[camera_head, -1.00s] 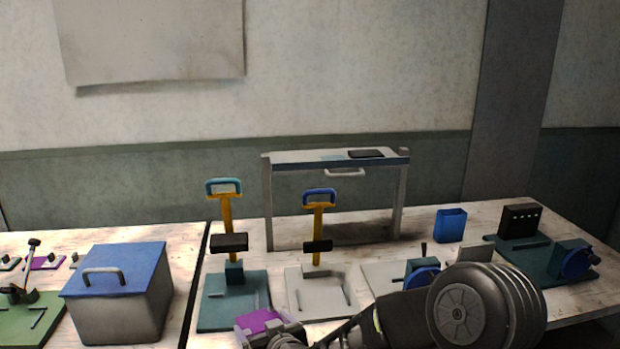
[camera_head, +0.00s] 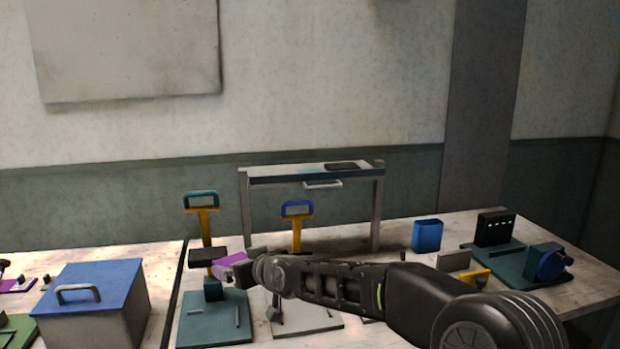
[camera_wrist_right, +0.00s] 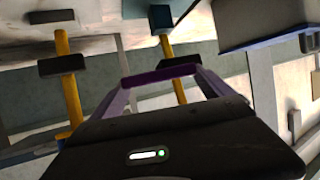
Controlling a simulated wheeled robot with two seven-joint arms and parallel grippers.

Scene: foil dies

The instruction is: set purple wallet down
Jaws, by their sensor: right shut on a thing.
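The purple wallet (camera_head: 230,260) is held in my right gripper (camera_head: 247,262), which is shut on it. In the head view it is in the air above the table, just right of the dark head (camera_head: 206,256) of the teal press, whose base (camera_head: 213,318) is below it. I cannot tell how far apart they are in depth. In the right wrist view a purple edge of the wallet (camera_wrist_right: 160,76) shows between the fingers. The grey press base (camera_head: 310,320) is partly hidden by my right arm. My left gripper is not in view.
A grey box with a blue lid (camera_head: 90,285) stands on the left table near a flat purple piece (camera_head: 18,285). A raised grey shelf (camera_head: 312,174) carries a dark flat item (camera_head: 342,166). A blue holder (camera_head: 427,235) and a teal-based machine (camera_head: 520,262) stand at the right.

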